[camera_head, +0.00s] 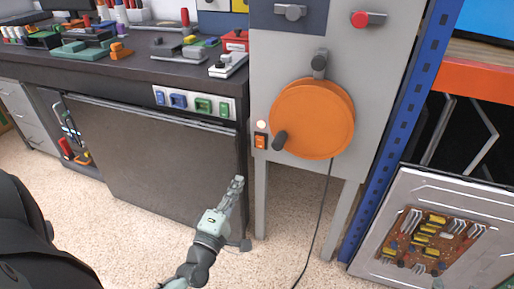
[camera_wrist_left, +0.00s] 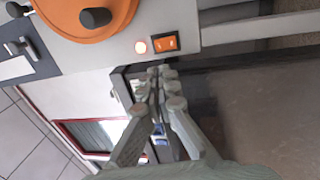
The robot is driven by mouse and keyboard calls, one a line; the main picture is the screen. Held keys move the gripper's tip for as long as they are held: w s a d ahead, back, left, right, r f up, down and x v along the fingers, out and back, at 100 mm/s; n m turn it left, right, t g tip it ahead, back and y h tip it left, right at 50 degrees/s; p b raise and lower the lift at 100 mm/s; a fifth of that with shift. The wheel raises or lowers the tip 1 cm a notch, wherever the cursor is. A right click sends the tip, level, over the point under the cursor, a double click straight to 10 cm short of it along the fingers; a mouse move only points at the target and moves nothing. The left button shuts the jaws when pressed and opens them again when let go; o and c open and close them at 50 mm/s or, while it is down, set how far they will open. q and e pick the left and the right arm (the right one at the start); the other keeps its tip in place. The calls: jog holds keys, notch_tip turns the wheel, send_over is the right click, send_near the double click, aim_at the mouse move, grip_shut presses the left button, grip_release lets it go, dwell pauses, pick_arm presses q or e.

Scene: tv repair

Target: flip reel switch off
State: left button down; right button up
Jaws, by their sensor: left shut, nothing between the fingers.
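The reel switch is a small orange rocker (camera_head: 260,141) on the front of the grey cabinet, just left of the orange reel (camera_head: 313,119). A round indicator light (camera_head: 261,124) glows just above it. In the left wrist view the switch (camera_wrist_left: 166,42) is at the upper middle, with the lit indicator (camera_wrist_left: 140,47) beside it. My left gripper (camera_head: 239,182) is shut and empty, below and slightly left of the switch, apart from it. Its fingertips (camera_wrist_left: 160,72) show below the switch in the wrist view. My right gripper is not in view.
A dark workbench (camera_head: 150,75) with tools and a row of coloured sockets (camera_head: 193,103) stands left of the cabinet. A black cable (camera_head: 322,215) hangs from the reel to the floor. A panel with a circuit board (camera_head: 430,240) leans at lower right.

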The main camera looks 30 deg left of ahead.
aim_at(260, 141)
pick_arm(q)
jog(key=x, duration=1.2)
jog(key=shift+w, duration=0.4)
jog(key=shift+w+a+r, duration=0.1)
jog(key=shift+w+a, duration=0.05)
jog(key=shift+w, duration=0.5)
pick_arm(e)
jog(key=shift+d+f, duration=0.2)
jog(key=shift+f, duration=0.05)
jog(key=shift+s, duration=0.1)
pick_arm(q)
jog(key=shift+r+p, duration=0.1)
jog(key=shift+p, duration=0.2)
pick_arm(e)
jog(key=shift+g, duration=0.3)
